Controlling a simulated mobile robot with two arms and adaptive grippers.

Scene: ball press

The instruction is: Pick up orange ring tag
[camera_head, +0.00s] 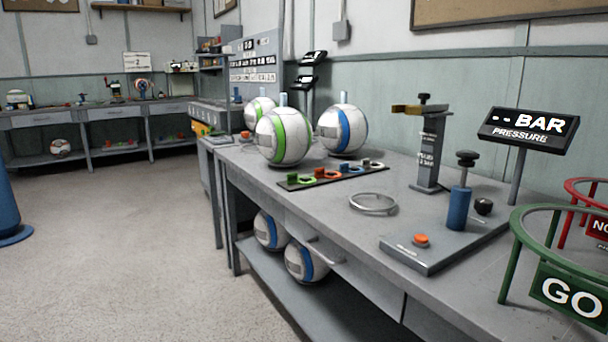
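An orange ring tag (327,174) lies on a dark narrow strip (310,183) on the workbench. A green ring tag (302,179) lies to its left on the strip, and a blue one (351,169) and a whitish one (373,165) lie to its right. The tags are small in the picture, so their fine shape is hard to tell. Neither of my grippers shows in the head view.
Balls with green (283,137) and blue (342,130) stripes stand behind the strip. A metal ring (373,204) lies in front. A pump base (430,250), clamp stand (429,150) and green GO hoop (510,255) stand to the right.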

